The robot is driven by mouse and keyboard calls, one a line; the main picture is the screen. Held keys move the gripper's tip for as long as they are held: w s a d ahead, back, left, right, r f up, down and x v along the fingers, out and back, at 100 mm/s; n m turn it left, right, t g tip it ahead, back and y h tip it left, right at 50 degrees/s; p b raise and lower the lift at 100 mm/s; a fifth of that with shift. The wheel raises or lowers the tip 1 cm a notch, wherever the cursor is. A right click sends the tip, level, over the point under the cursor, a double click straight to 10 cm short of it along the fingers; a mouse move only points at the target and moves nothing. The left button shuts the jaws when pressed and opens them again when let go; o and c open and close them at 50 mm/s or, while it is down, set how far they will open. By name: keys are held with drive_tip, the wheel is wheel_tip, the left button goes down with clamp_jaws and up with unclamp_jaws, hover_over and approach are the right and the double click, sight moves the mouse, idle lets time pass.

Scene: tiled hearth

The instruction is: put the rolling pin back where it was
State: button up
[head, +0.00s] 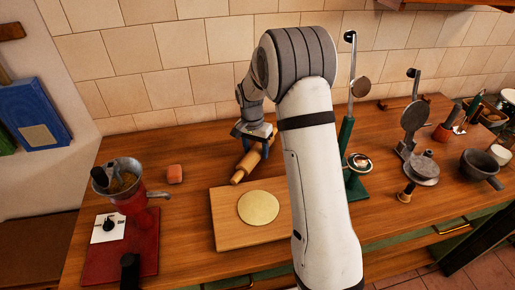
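The wooden rolling pin (247,164) lies slanted on the counter behind the cutting board, its near handle end close to the board's back edge. My gripper (253,141) is at the pin's upper part, with its fingers pointing down around it. The fingers look to be at the pin's sides, but I cannot tell whether they press on it. My wrist and arm hide the pin's far end. The wooden board (228,231) holds a flat round of dough (258,208), and my arm covers the board's right side.
A green stand (346,150) is close to the right of my arm. A tortilla press (417,150) and dark pot (481,168) stand farther right. The tiled wall is close behind.

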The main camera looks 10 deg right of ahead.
drive_tip(key=shift+o, duration=1)
drive_tip(key=shift+r, duration=0.2)
wheel_tip(320, 180, up, 12)
drive_tip(key=b, duration=0.1)
drive_tip(key=s+r+n+t, duration=0.2)
drive_tip(key=s+r+n, duration=0.35)
drive_tip(key=s, duration=0.85)
drive_tip(key=s+f+n+t, duration=0.1)
drive_tip(key=s+n, duration=0.1)
drive_tip(key=s, duration=1.4)
drive_tip(key=shift+d+t+y, duration=0.3)
drive_tip(key=shift+d+y, duration=0.05)
drive_tip(key=shift+y, duration=0.05)
drive_tip(key=shift+n, duration=0.25)
